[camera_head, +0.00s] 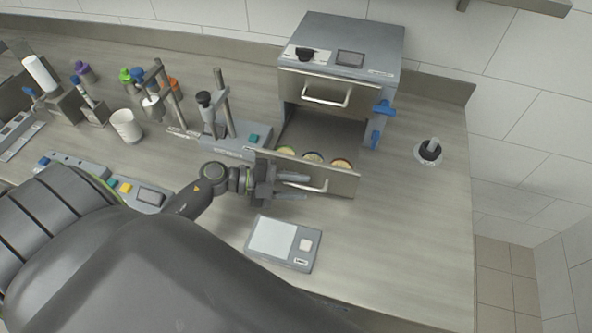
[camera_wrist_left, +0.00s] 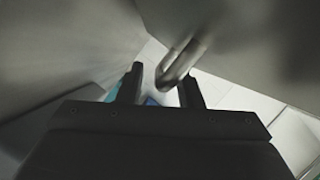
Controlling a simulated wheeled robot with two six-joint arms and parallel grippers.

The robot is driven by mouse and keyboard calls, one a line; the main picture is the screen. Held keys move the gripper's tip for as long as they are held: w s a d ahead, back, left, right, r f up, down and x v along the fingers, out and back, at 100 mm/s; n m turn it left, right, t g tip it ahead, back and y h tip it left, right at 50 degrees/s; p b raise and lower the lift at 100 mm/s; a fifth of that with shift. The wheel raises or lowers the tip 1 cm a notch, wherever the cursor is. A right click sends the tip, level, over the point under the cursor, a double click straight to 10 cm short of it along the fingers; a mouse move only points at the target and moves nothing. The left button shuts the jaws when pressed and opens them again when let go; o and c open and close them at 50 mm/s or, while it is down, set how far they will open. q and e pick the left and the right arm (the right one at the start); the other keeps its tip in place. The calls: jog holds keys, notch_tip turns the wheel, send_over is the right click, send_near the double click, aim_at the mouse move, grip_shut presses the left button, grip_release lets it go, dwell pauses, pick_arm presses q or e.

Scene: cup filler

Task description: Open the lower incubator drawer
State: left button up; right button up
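The grey incubator (camera_head: 355,45) stands at the back of the bench. Its lower drawer (camera_head: 345,187) is pulled far out towards me, with round, yellowish-topped items (camera_head: 341,163) inside behind the front panel. The upper drawer (camera_head: 315,88) is shut. My left gripper (camera_head: 296,186) is at the lower drawer's handle (camera_head: 319,187), just in front of the panel. In the left wrist view, the fingers (camera_wrist_left: 162,88) stand apart, and the metal handle bar (camera_wrist_left: 179,66) shows between them, nearer the right finger. My right gripper is in neither view.
A flat scale-like device (camera_head: 275,240) lies below the drawer. A stand with two posts (camera_head: 220,125) is left of the incubator, and a white cup (camera_head: 126,126) is farther left. A dark-knobbed object (camera_head: 430,150) stands to the right. The bench right of the drawer is clear.

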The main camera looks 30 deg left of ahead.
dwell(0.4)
pick_arm(q)
jog(key=shift+s+a, duration=0.25)
jog(key=shift+a, duration=0.15)
jog(key=b+v, duration=0.3)
jog(key=v, duration=1.3)
jog(key=shift+s, duration=0.2)
jog(key=shift+a+r, duration=0.1)
